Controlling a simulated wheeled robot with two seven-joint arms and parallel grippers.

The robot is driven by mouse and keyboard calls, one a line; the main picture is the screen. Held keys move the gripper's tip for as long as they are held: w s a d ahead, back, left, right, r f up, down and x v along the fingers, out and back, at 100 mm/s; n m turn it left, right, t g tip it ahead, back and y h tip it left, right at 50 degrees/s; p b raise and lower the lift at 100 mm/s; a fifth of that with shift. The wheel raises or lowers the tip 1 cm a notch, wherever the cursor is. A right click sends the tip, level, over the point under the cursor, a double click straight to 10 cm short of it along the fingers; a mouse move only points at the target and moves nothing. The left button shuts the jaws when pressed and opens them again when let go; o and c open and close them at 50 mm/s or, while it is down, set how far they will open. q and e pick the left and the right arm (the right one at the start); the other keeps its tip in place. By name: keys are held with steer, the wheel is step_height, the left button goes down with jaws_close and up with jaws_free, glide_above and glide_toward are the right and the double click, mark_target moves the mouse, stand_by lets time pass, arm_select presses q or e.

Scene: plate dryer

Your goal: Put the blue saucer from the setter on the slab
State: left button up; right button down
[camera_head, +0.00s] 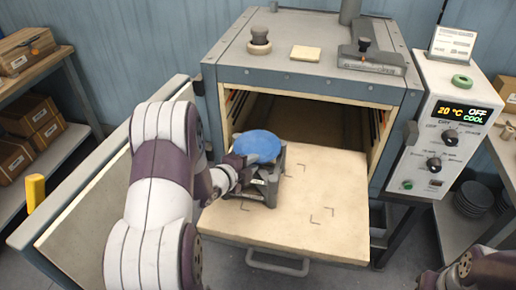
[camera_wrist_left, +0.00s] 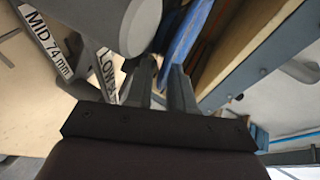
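The blue saucer (camera_head: 258,145) lies about level on top of the dark grey setter (camera_head: 266,187), which stands on the pale slab (camera_head: 285,225). My left gripper (camera_head: 240,161) is at the saucer's left edge. In the left wrist view, the two fingers of my left gripper (camera_wrist_left: 163,72) stand a narrow gap apart, with the blue saucer (camera_wrist_left: 184,38) seen edge-on at their tips. Whether they press on its rim I cannot tell. The setter (camera_wrist_left: 75,55) shows beside them with "MID 74 mm" and "LOW" labels. My right gripper is out of view.
The slab extends from the open dryer (camera_head: 310,75) and has dark corner marks on its clear right part. A handle (camera_head: 278,264) hangs at its front. The control box (camera_head: 445,130) stands at right. The open door (camera_head: 95,195) is at left.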

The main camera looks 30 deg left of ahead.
arm_select(q)
steer(key=shift+s+a+r, duration=0.1)
jaws_close()
